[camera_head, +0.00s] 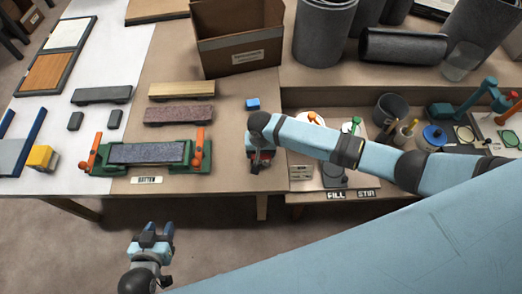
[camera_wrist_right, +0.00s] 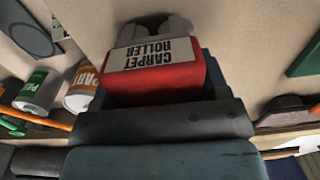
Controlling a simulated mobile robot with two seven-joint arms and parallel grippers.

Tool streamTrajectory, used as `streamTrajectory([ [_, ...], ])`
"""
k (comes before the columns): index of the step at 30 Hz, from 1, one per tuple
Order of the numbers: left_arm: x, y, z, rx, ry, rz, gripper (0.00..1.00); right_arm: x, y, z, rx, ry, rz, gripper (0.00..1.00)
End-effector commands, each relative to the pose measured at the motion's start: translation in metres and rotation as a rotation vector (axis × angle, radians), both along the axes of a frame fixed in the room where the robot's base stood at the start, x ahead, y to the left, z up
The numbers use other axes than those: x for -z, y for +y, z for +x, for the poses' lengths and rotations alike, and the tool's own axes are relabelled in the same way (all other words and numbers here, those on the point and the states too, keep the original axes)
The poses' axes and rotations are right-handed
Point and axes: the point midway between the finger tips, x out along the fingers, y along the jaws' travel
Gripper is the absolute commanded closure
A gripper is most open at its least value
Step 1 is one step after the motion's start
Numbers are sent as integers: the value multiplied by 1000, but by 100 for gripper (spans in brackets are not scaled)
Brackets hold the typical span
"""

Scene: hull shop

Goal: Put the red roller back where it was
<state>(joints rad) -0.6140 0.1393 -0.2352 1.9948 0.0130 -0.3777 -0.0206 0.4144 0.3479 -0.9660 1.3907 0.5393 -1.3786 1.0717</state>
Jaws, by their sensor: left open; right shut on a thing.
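The red roller (camera_wrist_right: 155,75), a red block with a white "CARPET ROLLER" label and grey wheels, fills the middle of the right wrist view. My right gripper (camera_head: 261,158) is shut on it. In the head view they are over the brown bench top near its front edge, right of the green clamp frame (camera_head: 150,170). The arm hides most of the roller there. I cannot tell whether it touches the bench. My left gripper (camera_head: 153,232) is open and empty, over the floor in front of the bench.
A small blue block (camera_head: 253,104) lies just behind my right gripper. A cardboard box (camera_head: 238,45) stands at the back. Carpet strips (camera_head: 180,115) lie to the left. A recessed tray with cans, labels "FILL" and "STIR" (camera_head: 366,194), and pots is to the right.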

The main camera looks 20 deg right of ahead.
Motion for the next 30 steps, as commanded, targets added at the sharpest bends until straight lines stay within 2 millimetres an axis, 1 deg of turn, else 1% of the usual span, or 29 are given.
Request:
streamTrajectory([
  [1, 2, 0, 0, 0, 0, 0, 57, 10, -4, -6, 1, 13, -11, 30],
  [4, 3, 0, -1, 0, 2, 1, 57, 10, -4, -7, 1, 14, -10, 7],
  [14, 3, 0, 0, -1, 3, 1, 57, 4, -3, -4, 1, 9, -8, 7],
  [17, 4, 0, 0, -1, 3, 1, 57, -6, -3, -3, -1, 7, -6, 7],
  [20, 3, 0, 0, -1, 3, 1, 57, -24, -2, -4, 0, 7, -3, 7],
  [27, 4, 0, 0, -1, 2, 1, 57, -80, -1, -4, 0, 6, -2, 7],
  [30, 5, 0, 0, -1, 1, 1, 57, -99, -1, -4, 0, 7, -3, 7],
])
